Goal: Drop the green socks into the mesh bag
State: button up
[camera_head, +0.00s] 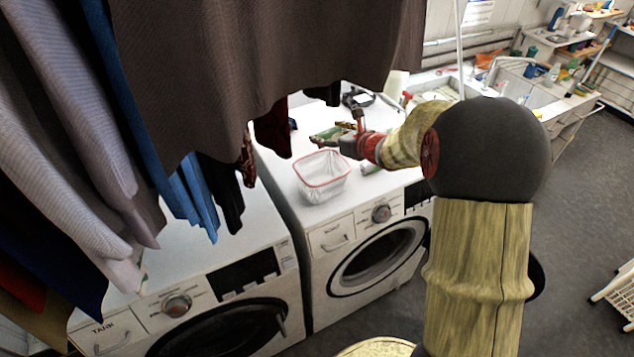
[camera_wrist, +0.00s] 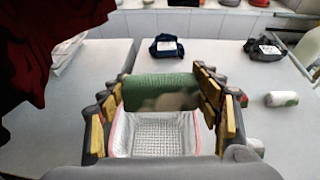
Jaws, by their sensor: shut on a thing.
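The green socks (camera_wrist: 160,92) are a rolled bundle between the fingers of my gripper (camera_wrist: 165,98) in the wrist view. My gripper is shut on them and holds them above the washer top. In the head view my gripper (camera_head: 343,134) shows behind the mesh bag, with the green socks (camera_head: 322,135) at its tip. The mesh bag (camera_head: 322,183) is an open white basket shape with a red rim, standing on the right washer. In the wrist view the mesh bag (camera_wrist: 122,138) shows just below the socks; the fingers hide part of its sides.
Hanging clothes (camera_head: 260,60) fill the upper left, and a dark red garment (camera_wrist: 40,45) hangs close by. A white roll (camera_wrist: 282,99) lies right of the bag. A dark blue bundle (camera_wrist: 166,47) and a black one (camera_wrist: 264,48) lie farther back. A sink stands beyond.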

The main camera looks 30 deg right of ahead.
notch_tip(320, 180, down, 6)
jog(key=b, duration=0.4)
jog(key=o, duration=1.2)
jog(key=v, duration=1.2)
jog(key=shift+s+f, duration=0.1)
jog(key=shift+f, duration=0.05)
